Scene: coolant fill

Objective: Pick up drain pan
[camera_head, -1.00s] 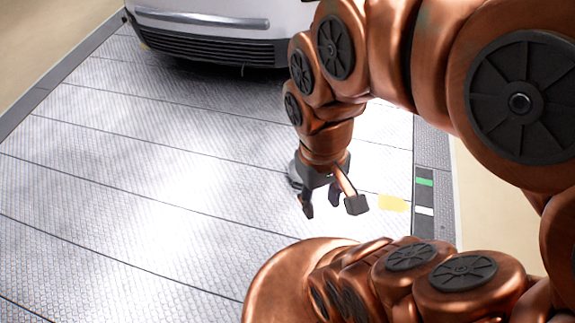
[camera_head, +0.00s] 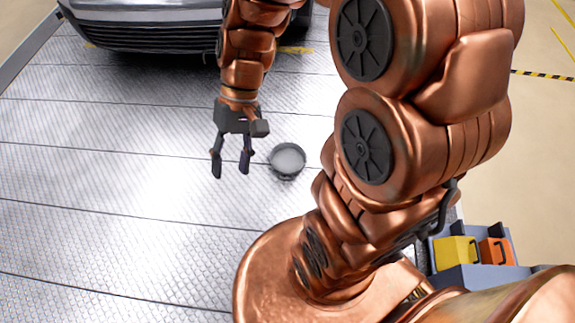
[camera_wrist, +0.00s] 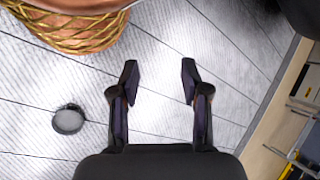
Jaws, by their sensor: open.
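The drain pan (camera_head: 287,160) is a round, shallow, dark-rimmed grey pan on the metal floor, to the right of my gripper in the head view. It also shows in the wrist view (camera_wrist: 68,120), at the left, outside the fingers. My gripper (camera_head: 231,172) is open and empty, pointing down, apart from the pan. In the wrist view the two dark fingers (camera_wrist: 157,82) are spread with bare floor between them.
A car front (camera_head: 150,25) stands at the far end of the floor. A blue-grey holder (camera_head: 470,275) with a yellow container (camera_head: 455,252) and an orange container (camera_head: 497,251) is at the lower right. The tread-plate floor (camera_head: 110,190) at left is clear.

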